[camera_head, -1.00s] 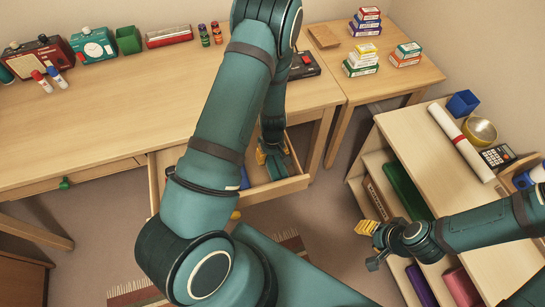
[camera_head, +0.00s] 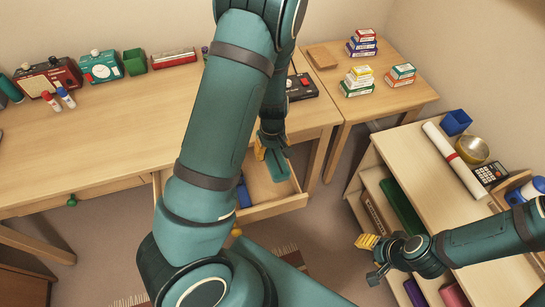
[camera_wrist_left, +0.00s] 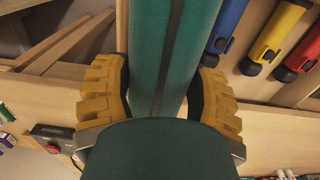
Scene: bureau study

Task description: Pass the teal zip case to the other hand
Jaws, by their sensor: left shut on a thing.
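The teal zip case (camera_wrist_left: 175,45) is between the two yellow-padded fingers of my left gripper (camera_wrist_left: 160,95) in the left wrist view, with a dark zip line along it. In the head view my left gripper (camera_head: 268,148) is over the open desk drawer (camera_head: 262,208), and the case (camera_head: 280,168) shows partly below it. My forearm hides part of the drawer. My right gripper (camera_head: 367,243), with yellow pads, is apart from the case, near the low shelf's left side; its finger gap is not clear.
A blue object (camera_head: 243,192) lies in the drawer. The wrist view shows blue (camera_wrist_left: 226,25), yellow (camera_wrist_left: 282,28) and red (camera_wrist_left: 303,50) objects nearby. The desk (camera_head: 90,150) and the low shelf unit (camera_head: 440,185) stand either side. Floor shows between them.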

